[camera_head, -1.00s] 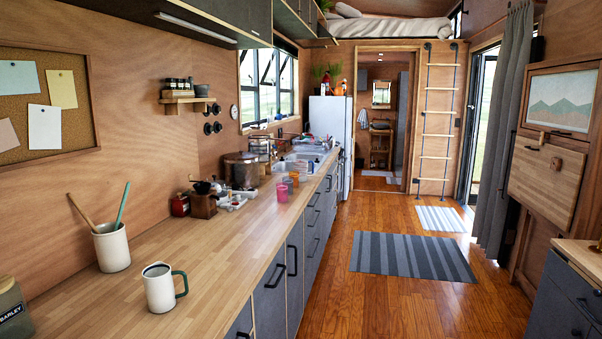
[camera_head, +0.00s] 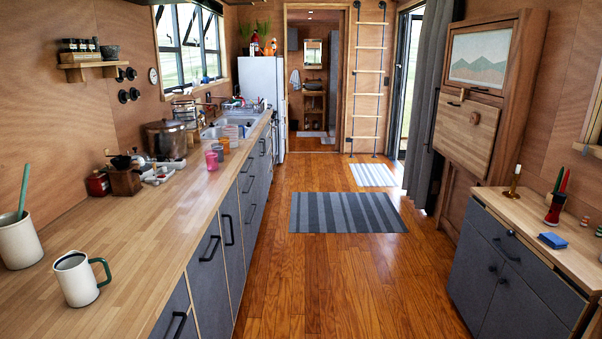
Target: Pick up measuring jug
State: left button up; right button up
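I cannot clearly make out a measuring jug in this view. A white mug with a dark green handle (camera_head: 76,279) stands on the near left of the wooden counter (camera_head: 150,235). A pink cup (camera_head: 211,160) and an orange cup (camera_head: 223,145) stand farther along the counter, near the sink (camera_head: 215,131). Small items around the sink are too small to tell apart. Neither of my grippers is in view.
A utensil crock (camera_head: 18,243) stands at the left edge. A coffee grinder (camera_head: 125,181) and a large pot (camera_head: 166,138) stand farther back. A cabinet (camera_head: 500,265) with a blue sponge (camera_head: 552,240) is at right. The wooden floor (camera_head: 320,275) between is clear, with a striped rug (camera_head: 347,213).

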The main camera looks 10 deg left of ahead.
aim_at(231, 130)
jog(key=i+l+u, duration=0.1)
jog(key=i, duration=3.9)
